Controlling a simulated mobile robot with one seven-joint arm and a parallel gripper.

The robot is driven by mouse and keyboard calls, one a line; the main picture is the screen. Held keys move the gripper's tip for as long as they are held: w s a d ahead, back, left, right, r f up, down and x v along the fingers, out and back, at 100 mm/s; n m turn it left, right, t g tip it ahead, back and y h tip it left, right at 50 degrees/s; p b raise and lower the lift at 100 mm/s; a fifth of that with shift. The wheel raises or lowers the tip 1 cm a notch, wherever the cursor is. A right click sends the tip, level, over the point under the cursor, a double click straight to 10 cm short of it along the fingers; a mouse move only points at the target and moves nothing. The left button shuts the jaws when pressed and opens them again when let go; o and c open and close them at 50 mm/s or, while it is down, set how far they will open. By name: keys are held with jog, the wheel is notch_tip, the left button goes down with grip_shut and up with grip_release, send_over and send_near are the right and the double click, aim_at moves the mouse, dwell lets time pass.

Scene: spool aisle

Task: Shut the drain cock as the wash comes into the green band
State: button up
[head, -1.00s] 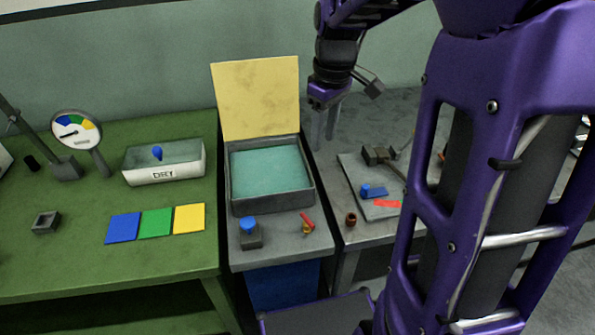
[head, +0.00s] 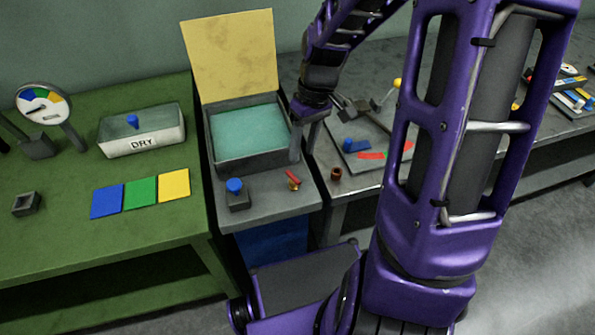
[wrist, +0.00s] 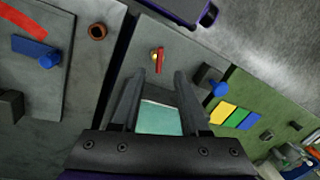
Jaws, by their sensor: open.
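The drain cock (head: 293,180), a small brass body with a red handle, sits on the grey bench ledge in front of the wash basin (head: 212,160). The teal wash (head: 247,132) lies in the basin. The dial gauge (head: 43,108) at the left has blue, green and yellow bands; its dark needle points lower left, outside the green. My gripper (head: 303,148) is open and empty, fingers down, just behind and above the cock. In the wrist view the cock (wrist: 158,58) shows beyond my fingertips (wrist: 159,76), between them and apart from both.
A blue knob on a grey block (head: 236,192) stands left of the cock. A brown cup (head: 336,174) and a board with blue and red pieces (head: 375,168) are to the right. The green table holds blue, green and yellow cards (head: 140,191) and a tray marked DRY (head: 143,143).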

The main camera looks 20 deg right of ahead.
aim_at(296, 178)
jog(key=f, duration=0.2)
jog(key=a+f, duration=0.1)
jog(key=f, duration=0.2)
jog(key=f+b, duration=0.1)
jog(key=f, duration=0.1)
jog(key=shift+s+a+f, duration=0.15)
jog(key=shift+s+f, duration=0.1)
jog(key=shift+s, duration=0.05)
grip_shut()
